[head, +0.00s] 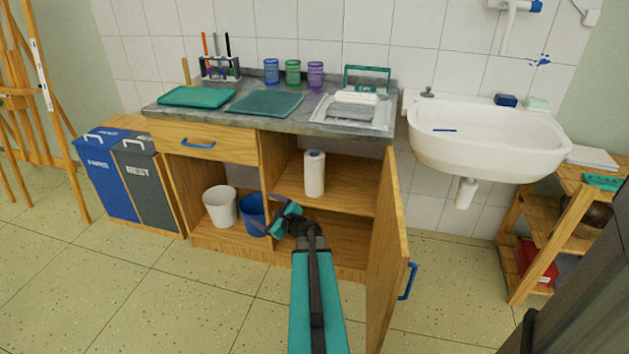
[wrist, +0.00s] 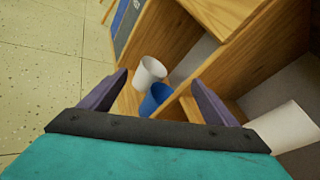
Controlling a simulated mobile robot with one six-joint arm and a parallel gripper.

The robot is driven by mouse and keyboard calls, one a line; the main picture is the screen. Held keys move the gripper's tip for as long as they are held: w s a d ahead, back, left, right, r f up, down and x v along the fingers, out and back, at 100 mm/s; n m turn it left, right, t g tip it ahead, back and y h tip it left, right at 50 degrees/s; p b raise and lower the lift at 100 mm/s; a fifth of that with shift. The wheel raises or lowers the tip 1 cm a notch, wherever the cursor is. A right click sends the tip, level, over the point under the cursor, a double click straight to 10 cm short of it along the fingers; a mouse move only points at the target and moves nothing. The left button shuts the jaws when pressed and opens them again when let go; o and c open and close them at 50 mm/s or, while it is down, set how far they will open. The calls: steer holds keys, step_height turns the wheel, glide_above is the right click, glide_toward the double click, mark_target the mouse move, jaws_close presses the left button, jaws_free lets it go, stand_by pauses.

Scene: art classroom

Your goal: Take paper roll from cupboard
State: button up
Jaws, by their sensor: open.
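The paper roll (head: 315,174) is white and stands upright on the upper shelf inside the right half of the cupboard (head: 283,166). In the wrist view the white shape at the right edge looks like the paper roll (wrist: 287,126), partly cut off. The cupboard's right door (head: 386,250) stands open toward me, with a blue handle. My gripper (head: 268,222) is in front of the cupboard, below and left of the roll, apart from it. In the wrist view its two fingers (wrist: 160,97) are wide apart with nothing held between them.
A white bucket (head: 220,206) and a blue bucket (head: 253,215) stand in the cupboard's lower left bay. A drawer (head: 200,142) above them is shut. The sink (head: 488,140) and a wooden shelf rack (head: 560,235) are at right. Two bins (head: 125,175) stand at left. Floor in front is clear.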

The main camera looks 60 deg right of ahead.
steer(key=s+d+r+m+h+b, duration=0.1)
steer(key=s+d+r+m+h, duration=0.2)
steer(key=d, duration=0.4)
steer(key=s+d+r+m+h+b, duration=0.1)
steer(key=s+d+m+h, duration=0.15)
steer(key=s+d, duration=0.3)
steer(key=m+g+h+b, duration=0.1)
steer(key=m+h, duration=0.2)
steer(key=m, duration=0.2)
glide_toward(319, 164)
steer(key=shift+d+r+y, duration=0.15)
steer(key=shift+r+y, duration=0.1)
steer(key=shift+b+x, duration=0.55)
steer(key=shift+x, duration=3.65)
steer(key=shift+w, duration=0.15)
steer(key=b+x, duration=0.1)
steer(key=x, duration=0.4)
steer(key=shift+w, duration=0.25)
